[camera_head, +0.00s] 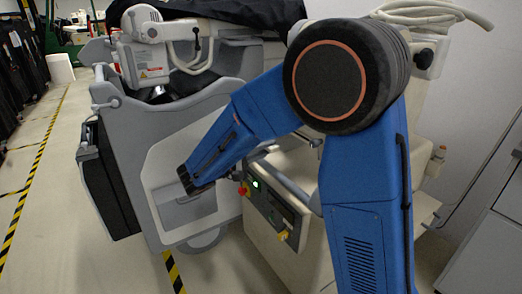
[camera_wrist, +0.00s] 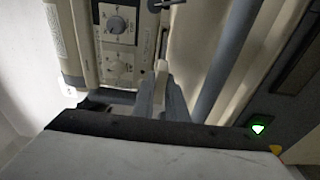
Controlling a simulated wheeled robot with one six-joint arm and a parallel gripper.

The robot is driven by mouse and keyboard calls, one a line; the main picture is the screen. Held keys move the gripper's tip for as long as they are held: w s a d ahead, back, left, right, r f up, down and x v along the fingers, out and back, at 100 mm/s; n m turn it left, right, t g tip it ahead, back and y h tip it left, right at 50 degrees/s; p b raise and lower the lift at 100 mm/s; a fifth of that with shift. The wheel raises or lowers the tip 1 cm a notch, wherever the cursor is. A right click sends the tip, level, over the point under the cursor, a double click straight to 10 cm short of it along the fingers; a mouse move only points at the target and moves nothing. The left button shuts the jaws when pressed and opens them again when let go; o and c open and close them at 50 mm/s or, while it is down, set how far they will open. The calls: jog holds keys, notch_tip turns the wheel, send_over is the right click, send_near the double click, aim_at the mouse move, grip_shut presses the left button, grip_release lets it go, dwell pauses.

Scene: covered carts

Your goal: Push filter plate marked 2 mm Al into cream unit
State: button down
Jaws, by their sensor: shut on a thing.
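A cream unit (camera_wrist: 118,50) with dials and printed scales fills the upper left of the wrist view. My gripper (camera_wrist: 162,85) is shut, its two grey fingers close together near the unit's lower right. A narrow pale piece (camera_wrist: 161,70) shows between the fingertips; it appears to be the filter plate, seen edge-on. No 2 mm Al marking is readable. I cannot tell whether the plate touches the unit or sits in it. In the head view my blue arm reaches down to the left, and its links hide the gripper and the plate.
A grey tube (camera_wrist: 228,60) runs beside my gripper in the wrist view. A green-lit switch (camera_wrist: 259,127) is at lower right. In the head view, a cream cart body (camera_head: 285,240) and a grey panelled cart (camera_head: 165,165) stand close to my arm. Open floor (camera_head: 70,215) lies left.

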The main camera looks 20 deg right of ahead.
aim_at(288, 140)
jog(key=shift+w+d, duration=0.1)
jog(key=shift+d, duration=0.35)
jog(key=shift+s+x, duration=0.2)
jog(key=shift+x, duration=1.75)
jog(key=shift+s+x, duration=0.2)
jog(key=shift+x, duration=1.8)
dwell(1.2)
jog(key=shift+w+v, duration=0.15)
jog(key=shift+v, duration=1.6)
jog(key=shift+w+v, duration=0.15)
jog(key=shift+v, duration=1.6)
